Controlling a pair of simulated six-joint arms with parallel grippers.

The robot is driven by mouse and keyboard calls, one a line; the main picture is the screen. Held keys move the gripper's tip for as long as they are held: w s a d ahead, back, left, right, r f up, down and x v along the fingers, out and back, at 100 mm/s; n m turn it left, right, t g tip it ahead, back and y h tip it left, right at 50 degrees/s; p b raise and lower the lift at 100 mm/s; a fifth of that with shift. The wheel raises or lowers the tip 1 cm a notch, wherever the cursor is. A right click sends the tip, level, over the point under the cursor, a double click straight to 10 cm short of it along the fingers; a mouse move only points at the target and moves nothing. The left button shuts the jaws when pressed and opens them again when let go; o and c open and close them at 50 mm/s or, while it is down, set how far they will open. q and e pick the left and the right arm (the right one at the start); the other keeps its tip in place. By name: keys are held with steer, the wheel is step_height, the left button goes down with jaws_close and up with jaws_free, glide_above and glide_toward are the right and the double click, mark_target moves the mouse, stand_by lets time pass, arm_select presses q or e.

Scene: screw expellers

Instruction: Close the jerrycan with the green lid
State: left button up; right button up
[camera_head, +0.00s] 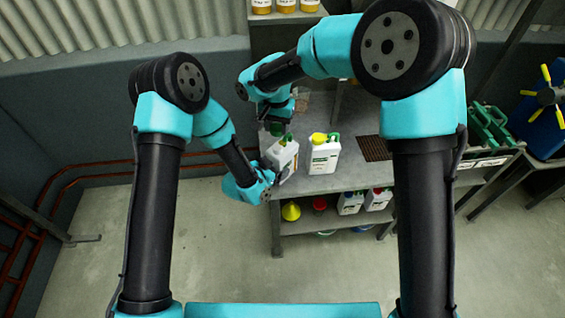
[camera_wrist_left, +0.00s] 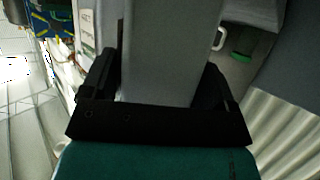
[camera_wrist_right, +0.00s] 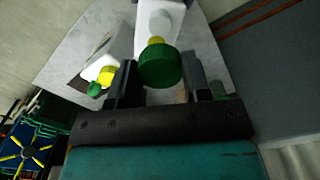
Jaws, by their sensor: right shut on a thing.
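A white jerrycan (camera_head: 281,158) stands at the left end of the grey table, tilted in the head view. My left gripper (camera_head: 268,180) is shut on its body; the pale body (camera_wrist_left: 165,60) fills the space between the fingers in the left wrist view. My right gripper (camera_wrist_right: 170,88) is shut on the green lid (camera_wrist_right: 160,66), close to the jerrycan's top. A yellow part (camera_wrist_right: 155,40) shows just behind the lid, near the white jerrycan (camera_wrist_right: 160,18). I cannot tell whether lid and neck touch.
A second white jerrycan (camera_head: 323,157) with yellow and green on top stands just right. Green crates (camera_head: 488,128) are further right. A lower shelf holds a yellow funnel (camera_head: 291,211) and more containers (camera_head: 350,203). A dark grate (camera_head: 374,148) lies on the table.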

mark_target(277, 147)
arm_select(q)
steer(key=c, duration=0.9)
arm_select(e)
steer(key=shift+f, duration=2.5)
steer(key=shift+f, duration=0.9)
steer(key=shift+f, duration=0.55)
